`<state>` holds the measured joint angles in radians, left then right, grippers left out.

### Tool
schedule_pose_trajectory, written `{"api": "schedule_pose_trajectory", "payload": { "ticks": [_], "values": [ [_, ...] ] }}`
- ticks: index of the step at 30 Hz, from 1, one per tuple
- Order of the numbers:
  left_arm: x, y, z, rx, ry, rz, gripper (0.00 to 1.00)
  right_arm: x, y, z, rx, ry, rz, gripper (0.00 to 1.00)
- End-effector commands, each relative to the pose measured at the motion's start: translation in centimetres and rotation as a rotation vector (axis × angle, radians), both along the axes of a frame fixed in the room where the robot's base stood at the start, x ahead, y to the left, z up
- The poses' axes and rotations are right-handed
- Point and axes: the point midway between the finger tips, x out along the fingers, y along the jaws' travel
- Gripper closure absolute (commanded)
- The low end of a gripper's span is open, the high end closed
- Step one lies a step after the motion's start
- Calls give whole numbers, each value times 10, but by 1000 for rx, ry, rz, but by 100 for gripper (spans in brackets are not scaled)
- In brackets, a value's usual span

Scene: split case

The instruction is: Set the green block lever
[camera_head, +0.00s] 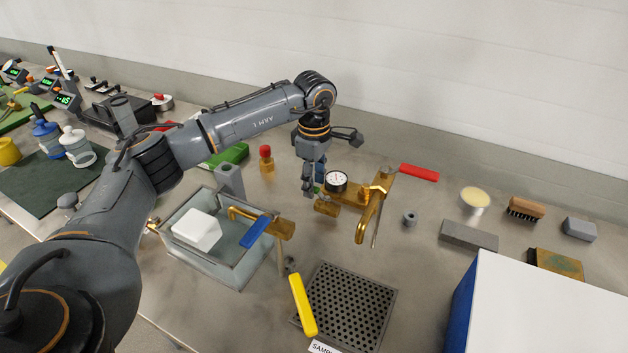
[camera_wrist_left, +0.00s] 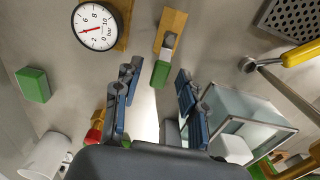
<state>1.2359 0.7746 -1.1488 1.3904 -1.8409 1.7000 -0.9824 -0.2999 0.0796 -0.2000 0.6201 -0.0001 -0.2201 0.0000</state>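My left gripper (camera_head: 309,188) points down over the bench, beside the brass fitting (camera_head: 326,207) and the pressure gauge (camera_head: 336,181). In the wrist view my left gripper (camera_wrist_left: 156,98) is open, its two blue-padded fingers apart with nothing between the pads. The green lever (camera_wrist_left: 160,74) shows there on a grey metal stem over a brass block (camera_wrist_left: 170,32). It lies just ahead of the gap between the fingers, apparently not held. In the head view the gripper mostly hides the lever. A separate loose green block (camera_wrist_left: 33,85) lies at the left of the wrist view.
The red lever (camera_head: 419,172) sticks out right of the gauge. A blue lever (camera_head: 257,231) stands over a glass tank (camera_head: 240,266) holding a white block (camera_head: 196,230). A yellow lever (camera_head: 303,304) lies by a perforated plate (camera_head: 345,305). A white-topped box (camera_head: 550,310) fills the lower right.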

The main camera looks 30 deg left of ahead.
Motion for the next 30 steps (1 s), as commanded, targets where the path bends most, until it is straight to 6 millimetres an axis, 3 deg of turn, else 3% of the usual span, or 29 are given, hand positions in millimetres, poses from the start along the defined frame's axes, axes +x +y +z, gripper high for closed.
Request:
{"api": "schedule_pose_trajectory", "payload": {
  "ticks": [7,11,24,30],
  "values": [
    [-1,0,0,0,2,1,58,-1,-2,0,-3,0,1,60],
    [0,0,11,0,1,1,58,0,-2,0,-2,1,1,60],
    [0,0,98,0,-1,1,58,0,0,0,0,0,0,60],
    [0,0,117,0,1,1,58,0,0,0,0,0,0,60]
  ]
}}
